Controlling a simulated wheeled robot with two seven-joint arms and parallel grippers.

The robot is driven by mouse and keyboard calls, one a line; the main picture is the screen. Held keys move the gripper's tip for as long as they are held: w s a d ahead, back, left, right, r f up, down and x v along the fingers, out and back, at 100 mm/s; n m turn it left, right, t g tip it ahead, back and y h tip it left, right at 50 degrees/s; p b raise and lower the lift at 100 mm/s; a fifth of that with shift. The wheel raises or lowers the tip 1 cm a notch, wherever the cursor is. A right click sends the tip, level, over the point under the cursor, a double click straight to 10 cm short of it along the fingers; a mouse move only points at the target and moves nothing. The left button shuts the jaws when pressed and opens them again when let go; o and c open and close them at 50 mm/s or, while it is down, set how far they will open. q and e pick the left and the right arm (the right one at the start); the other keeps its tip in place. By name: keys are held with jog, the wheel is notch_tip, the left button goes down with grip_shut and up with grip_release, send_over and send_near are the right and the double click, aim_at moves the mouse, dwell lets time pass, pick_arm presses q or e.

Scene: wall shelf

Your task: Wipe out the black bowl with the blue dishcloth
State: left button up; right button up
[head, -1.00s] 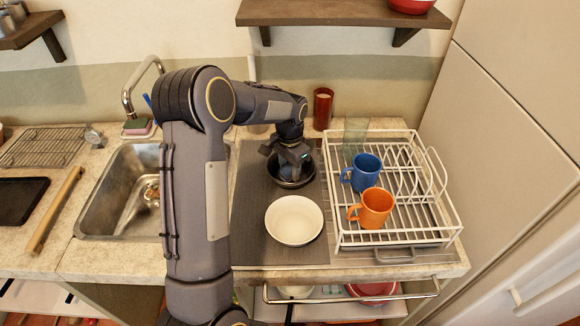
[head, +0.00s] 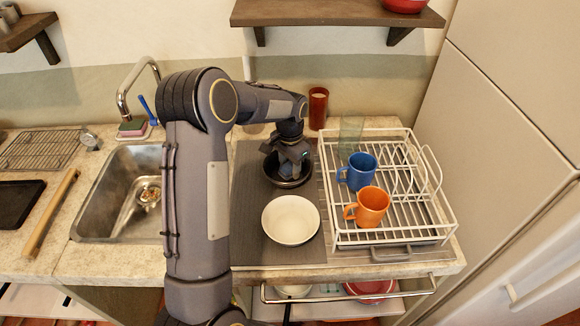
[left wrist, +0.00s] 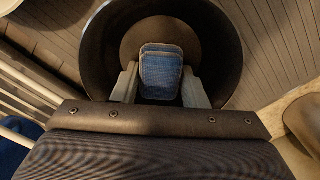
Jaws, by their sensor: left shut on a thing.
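The black bowl (head: 286,183) sits on the dark grey mat behind the white bowl. In the left wrist view the black bowl (left wrist: 100,60) fills the upper middle. My left gripper (head: 289,168) reaches down into the bowl from above. It is shut on the folded blue dishcloth (left wrist: 161,72), which lies between its two fingers (left wrist: 160,88) inside the bowl. Whether the cloth touches the bowl's bottom is hard to tell. In the head view the gripper mostly hides the cloth. My right gripper is not in view.
A white bowl (head: 291,220) stands just in front on the mat (head: 251,205). The white dish rack (head: 400,238) with a blue mug (head: 357,172) and an orange mug (head: 369,207) is to the right. A red cup (head: 318,108) stands behind. The sink (head: 112,210) is left.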

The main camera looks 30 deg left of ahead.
pick_arm(q)
jog(key=shift+a, duration=0.3)
jog(key=shift+r, duration=0.1)
jog(key=r+p, duration=0.2)
jog(key=r, duration=0.1)
jog(key=r+p, duration=0.2)
jog(key=r, duration=0.1)
jog(key=r+p, duration=0.2)
jog(key=r, duration=0.1)
jog(key=shift+s+d, duration=0.2)
jog(key=shift+s, duration=0.15)
dwell(0.4)
